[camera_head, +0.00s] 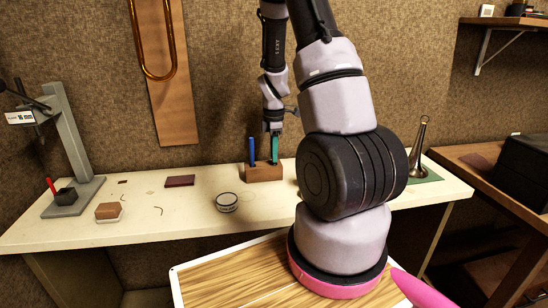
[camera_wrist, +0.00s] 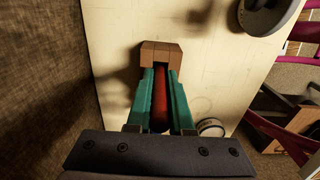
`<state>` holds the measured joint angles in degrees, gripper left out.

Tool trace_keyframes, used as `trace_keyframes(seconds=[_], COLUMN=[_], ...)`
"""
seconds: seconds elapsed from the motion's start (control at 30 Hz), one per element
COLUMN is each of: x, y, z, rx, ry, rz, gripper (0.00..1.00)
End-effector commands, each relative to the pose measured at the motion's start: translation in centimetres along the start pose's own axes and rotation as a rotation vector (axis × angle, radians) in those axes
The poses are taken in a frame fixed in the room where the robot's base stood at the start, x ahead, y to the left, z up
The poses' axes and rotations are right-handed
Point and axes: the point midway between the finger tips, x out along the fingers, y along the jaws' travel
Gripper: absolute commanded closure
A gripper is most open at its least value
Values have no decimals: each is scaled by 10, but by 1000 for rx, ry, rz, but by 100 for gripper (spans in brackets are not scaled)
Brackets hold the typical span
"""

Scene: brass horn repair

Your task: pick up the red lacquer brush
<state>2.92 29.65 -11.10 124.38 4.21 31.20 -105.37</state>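A dark red handle (camera_wrist: 160,112), which looks like the red lacquer brush, shows in the wrist view between the two teal fingers of my gripper (camera_wrist: 161,76). The fingers lie close along both its sides; I cannot tell whether they press on it. Its far end is at a brown wooden block (camera_wrist: 161,52). In the head view my gripper (camera_head: 274,150) points down over the block (camera_head: 264,174), with its teal fingertips close to the block top. I cannot make out the red brush there; the gripper hides that spot. A blue handle (camera_head: 252,151) stands upright in the block's left part.
The block stands on a cream bench (camera_head: 180,217) near the back wall. A round tin (camera_head: 227,202) is front left of it. A dark red pad (camera_head: 180,181) and a stand (camera_head: 72,145) are further left. A metal cone (camera_head: 419,148) stands at the right.

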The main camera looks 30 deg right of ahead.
Motion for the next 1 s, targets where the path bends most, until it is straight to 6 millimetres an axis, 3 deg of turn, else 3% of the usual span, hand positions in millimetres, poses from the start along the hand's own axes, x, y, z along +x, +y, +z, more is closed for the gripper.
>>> trace_keyframes(seconds=[0.37,0.47,0.8,1.0], x=[-3,-14,-81,-99], y=[0,1,1,0], z=[0,0,0,0], rx=[-1,-1,0,0], ry=[0,1,0,0], rz=[1,3,5,2], gripper=[100,100,100,100])
